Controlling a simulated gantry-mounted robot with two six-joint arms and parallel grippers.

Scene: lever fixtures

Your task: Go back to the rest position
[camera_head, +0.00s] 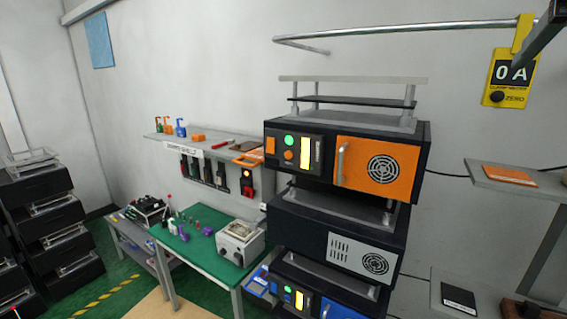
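Neither of my grippers shows in the head view. A tall stack of dark equipment units stands right of centre. The top unit has an orange panel (376,168) with a round vent and an upright grey handle (341,164). Beside it is a black control panel (295,149) with green, orange and yellow parts. The middle unit has a grey vented panel (362,256). The lowest unit (292,294) has blue parts and is cut off by the bottom edge.
A green workbench (193,249) with small tools and a grey box (240,242) stands left of the stack. A tool shelf (200,147) is on the wall. Dark stacked units (50,231) stand at far left. A yellow meter (509,78) hangs from a rail (400,29) at upper right.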

